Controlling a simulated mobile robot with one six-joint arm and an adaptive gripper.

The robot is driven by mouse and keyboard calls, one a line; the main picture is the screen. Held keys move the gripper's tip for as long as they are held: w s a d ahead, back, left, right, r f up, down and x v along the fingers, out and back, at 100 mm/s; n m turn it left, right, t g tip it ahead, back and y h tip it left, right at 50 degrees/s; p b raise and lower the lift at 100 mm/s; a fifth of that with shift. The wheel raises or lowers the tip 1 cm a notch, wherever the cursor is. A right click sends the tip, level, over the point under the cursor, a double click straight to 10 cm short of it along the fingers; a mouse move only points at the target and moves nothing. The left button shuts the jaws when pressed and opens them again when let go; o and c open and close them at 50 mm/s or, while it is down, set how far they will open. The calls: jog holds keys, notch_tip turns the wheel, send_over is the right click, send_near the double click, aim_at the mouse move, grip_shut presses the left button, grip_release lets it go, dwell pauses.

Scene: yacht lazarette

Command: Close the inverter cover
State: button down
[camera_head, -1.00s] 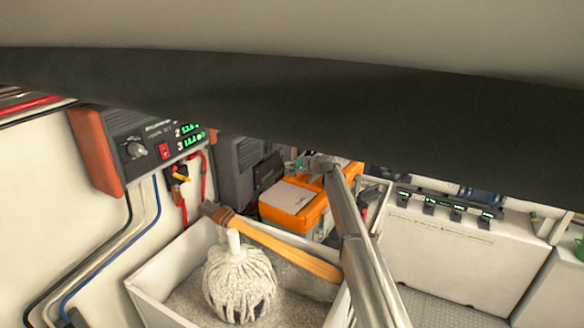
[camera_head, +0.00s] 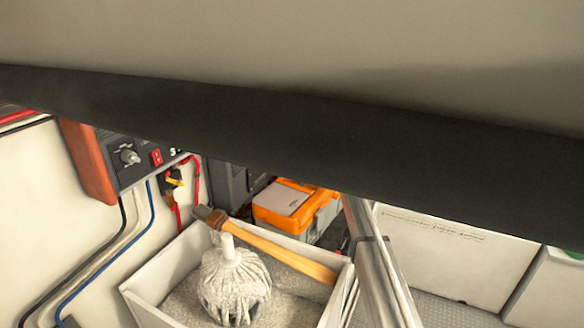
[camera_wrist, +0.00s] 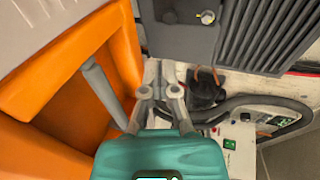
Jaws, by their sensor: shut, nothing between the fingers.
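A dark grey ribbed box fills the upper right of the wrist view (camera_wrist: 275,30); it may be the inverter, but no label is readable. A dark grey unit beside the wall panel in the head view (camera_head: 228,183) may be the same box. I cannot pick out its cover or tell how far open it is. My gripper (camera_wrist: 160,75) is shut and empty in the wrist view, between a large orange body (camera_wrist: 72,85) and the ribbed box; contact cannot be told. In the head view the gripper is hidden behind a dark band.
An orange case with a grey top (camera_head: 292,203) stands behind an open white bin (camera_head: 150,300). A wall panel with a knob (camera_head: 125,160) is at left, cables below. A broad dark-edged surface blocks the upper head view.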

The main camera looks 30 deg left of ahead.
jog(key=shift+w+p+v, duration=0.15)
jog(key=shift+p+v, duration=0.15)
jog(key=shift+v, duration=0.95)
jog(key=shift+w+p+v, duration=0.1)
jog(key=shift+p+v, duration=0.15)
jog(key=shift+v, duration=1)
jog(key=s+d+f+n+h+b, duration=0.1)
jog(key=s+d+f+h+b, duration=0.35)
jog(key=d, duration=0.85)
jog(key=s+d+f+h+b, duration=0.15)
jog(key=s+d+f, duration=0.5)
jog(key=d, duration=0.75)
jog(key=s+d+f+n+h+b, duration=0.1)
jog(key=s+d+f+h+b, duration=0.2)
jog(key=d+f, duration=0.75)
jog(key=s+d+f+h+b, duration=0.2)
jog(key=s+d+f+b, duration=0.1)
jog(key=s+d, duration=0.7)
jog(key=s+d+f+m+g+h+b, duration=0.1)
jog(key=s+d+f+h+b, duration=0.2)
jog(key=s+d, duration=0.7)
jog(key=d+f, duration=0.1)
jog(key=d, duration=0.7)
jog(key=shift+b, duration=0.3)
jog(key=shift+w, duration=0.1)
